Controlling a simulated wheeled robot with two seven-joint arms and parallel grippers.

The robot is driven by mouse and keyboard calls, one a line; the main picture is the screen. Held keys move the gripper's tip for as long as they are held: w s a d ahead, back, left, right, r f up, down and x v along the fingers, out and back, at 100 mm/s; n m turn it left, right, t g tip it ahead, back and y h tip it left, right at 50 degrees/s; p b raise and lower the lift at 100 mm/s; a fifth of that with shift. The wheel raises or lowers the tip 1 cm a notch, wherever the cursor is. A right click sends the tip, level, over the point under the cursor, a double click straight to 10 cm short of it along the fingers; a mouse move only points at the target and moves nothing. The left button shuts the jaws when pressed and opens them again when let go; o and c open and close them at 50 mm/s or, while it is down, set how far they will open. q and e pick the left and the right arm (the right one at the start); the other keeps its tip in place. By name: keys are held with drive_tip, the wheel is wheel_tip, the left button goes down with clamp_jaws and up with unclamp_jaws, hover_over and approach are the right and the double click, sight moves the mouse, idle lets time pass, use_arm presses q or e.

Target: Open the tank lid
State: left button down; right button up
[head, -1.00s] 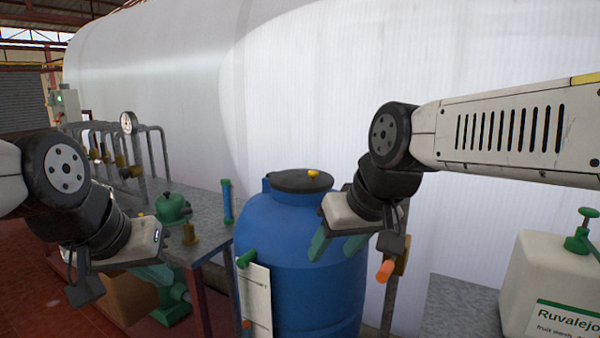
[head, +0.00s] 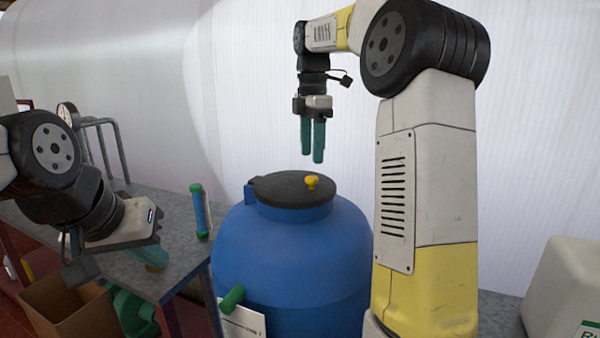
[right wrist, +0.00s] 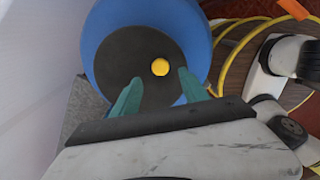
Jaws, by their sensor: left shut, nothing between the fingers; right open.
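The blue tank (head: 290,250) stands upright in the middle of the head view. Its black lid (head: 285,190) is on top and looks closed, with a yellow knob (head: 312,182) towards its right side. My right gripper (head: 312,158) points down above the lid, open and empty, apart from the knob. In the right wrist view the lid (right wrist: 125,65) and yellow knob (right wrist: 160,67) show beyond the two green fingers (right wrist: 155,90), the knob lying between their lines. My left gripper (head: 150,258) is at the left over the metal bench, shut and holding nothing.
A metal bench (head: 165,215) with a blue-green cylinder (head: 200,212) stands left of the tank. A cardboard box (head: 65,305) is below. A white container (head: 565,290) is at the right. The large white wall-like vessel (head: 250,90) rises behind.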

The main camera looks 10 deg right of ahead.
sight(311, 177)
wheel_tip(311, 177, down, 6)
drive_tip(key=shift+f, duration=0.1)
drive_tip(key=shift+c, duration=0.4)
clamp_jaws()
idle(1.2)
